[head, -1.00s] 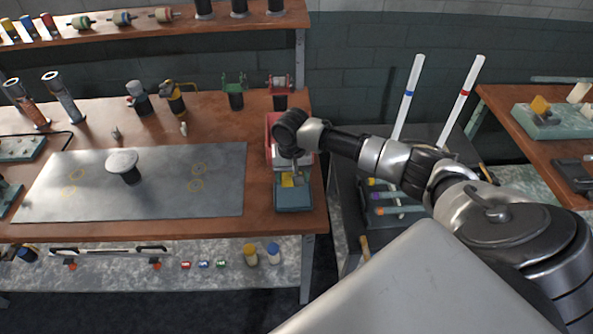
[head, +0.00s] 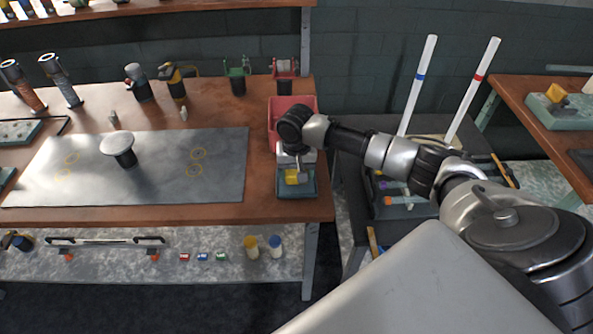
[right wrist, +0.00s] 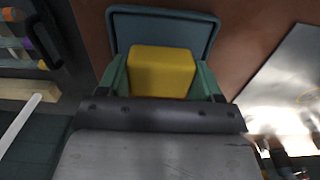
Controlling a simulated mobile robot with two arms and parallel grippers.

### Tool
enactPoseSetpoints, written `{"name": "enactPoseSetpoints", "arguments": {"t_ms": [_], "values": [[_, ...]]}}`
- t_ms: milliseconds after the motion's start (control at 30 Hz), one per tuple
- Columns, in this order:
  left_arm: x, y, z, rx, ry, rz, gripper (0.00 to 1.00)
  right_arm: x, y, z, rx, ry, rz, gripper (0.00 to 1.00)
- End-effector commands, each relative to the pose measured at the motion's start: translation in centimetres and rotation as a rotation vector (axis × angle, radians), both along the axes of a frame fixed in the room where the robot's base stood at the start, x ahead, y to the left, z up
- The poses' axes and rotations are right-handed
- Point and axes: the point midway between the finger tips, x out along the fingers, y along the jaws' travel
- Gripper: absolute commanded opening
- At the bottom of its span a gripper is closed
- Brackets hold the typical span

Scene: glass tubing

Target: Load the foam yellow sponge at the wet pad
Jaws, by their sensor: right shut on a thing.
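My right gripper (right wrist: 160,76) is shut on the yellow sponge (right wrist: 162,72), with a green finger on each side of it in the right wrist view. In the head view the sponge (head: 293,176) shows just below my right wrist, over a small blue-green tray (head: 297,192) at the bench's right end. The tray (right wrist: 165,18) also shows behind the sponge in the wrist view. I cannot tell whether the sponge touches the tray. Which surface is the wet pad is not clear. My left gripper is out of view.
A red bin (head: 290,102) stands behind the tray. A grey metal sheet (head: 130,170) with a round-topped stand (head: 118,147) lies to the left. Two white rods (head: 417,85) stand upright to the right. A green block (head: 562,112) with a yellow piece sits on the right bench.

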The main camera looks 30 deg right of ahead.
Motion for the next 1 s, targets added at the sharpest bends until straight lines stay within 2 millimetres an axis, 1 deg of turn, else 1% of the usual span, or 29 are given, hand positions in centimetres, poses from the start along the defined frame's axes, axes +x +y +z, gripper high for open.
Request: {"name": "enactPoseSetpoints", "arguments": {"t_ms": [433,1000], "values": [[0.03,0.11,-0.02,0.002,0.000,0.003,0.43,0.01,-0.01,-0.06,0.000,0.000,0.000,0.46],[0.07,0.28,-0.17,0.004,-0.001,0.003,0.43,0.02,0.00,-0.74,0.000,0.000,0.000,0.46]]}}
